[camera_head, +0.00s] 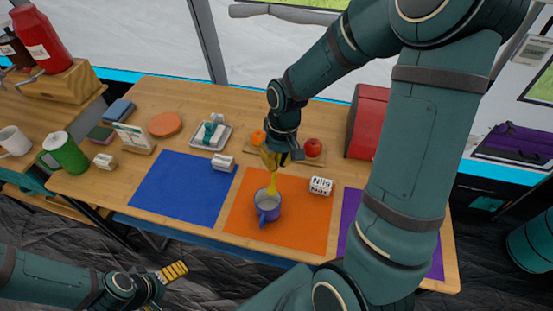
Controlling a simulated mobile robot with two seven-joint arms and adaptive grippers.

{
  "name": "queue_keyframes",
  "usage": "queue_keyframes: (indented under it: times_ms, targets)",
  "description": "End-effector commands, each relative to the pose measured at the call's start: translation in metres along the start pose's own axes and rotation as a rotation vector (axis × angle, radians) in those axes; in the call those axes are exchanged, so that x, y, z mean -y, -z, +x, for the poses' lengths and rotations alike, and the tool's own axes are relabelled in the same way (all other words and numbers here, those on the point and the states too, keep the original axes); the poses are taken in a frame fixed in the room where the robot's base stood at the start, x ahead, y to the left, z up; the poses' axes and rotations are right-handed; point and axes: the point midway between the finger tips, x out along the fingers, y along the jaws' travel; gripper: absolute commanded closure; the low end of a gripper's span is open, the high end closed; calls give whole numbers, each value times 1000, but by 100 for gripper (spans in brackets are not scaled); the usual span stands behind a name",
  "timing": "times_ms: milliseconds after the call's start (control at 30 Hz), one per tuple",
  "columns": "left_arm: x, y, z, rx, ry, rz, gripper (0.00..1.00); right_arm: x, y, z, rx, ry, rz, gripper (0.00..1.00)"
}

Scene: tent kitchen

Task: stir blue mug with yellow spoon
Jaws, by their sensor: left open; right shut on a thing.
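The blue mug (267,208) stands upright on the orange mat (308,228), with its handle toward the front. The yellow spoon (272,183) points down, and its lower end is inside the mug's opening. My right gripper (271,158) is above the mug, shut on the upper part of the spoon. The bowl of the spoon is hidden in the mug. My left gripper (165,276) is open and empty, in front of the table at the lower left, away from the mug.
Fruit, including a red tomato-like one (313,145), sits behind. A red box (368,121) stands at the back right. The blue mat (180,190) is mostly clear.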

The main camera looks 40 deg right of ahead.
Motion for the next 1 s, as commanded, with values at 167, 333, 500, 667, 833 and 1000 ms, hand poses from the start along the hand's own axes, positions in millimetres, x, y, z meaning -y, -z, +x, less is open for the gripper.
queue_keyframes:
  times_ms: [167,333,500,667,833,1000]
  targets:
    - [4,-3,12,4,0,2,0,0,0,16,0,0,0,100]
    - [8,-3,20,5,-1,4,0,1,0,28,1,0,0,100]
    - [11,-2,30,0,0,4,0,1,0,40,1,0,0,100]
    - [14,-1,38,-5,0,5,0,2,0,52,0,0,0,100]
    - [18,0,47,-10,0,6,0,2,0,64,0,0,0,100]
    - [20,1,54,-14,0,6,0,3,0,74,1,0,0,100]
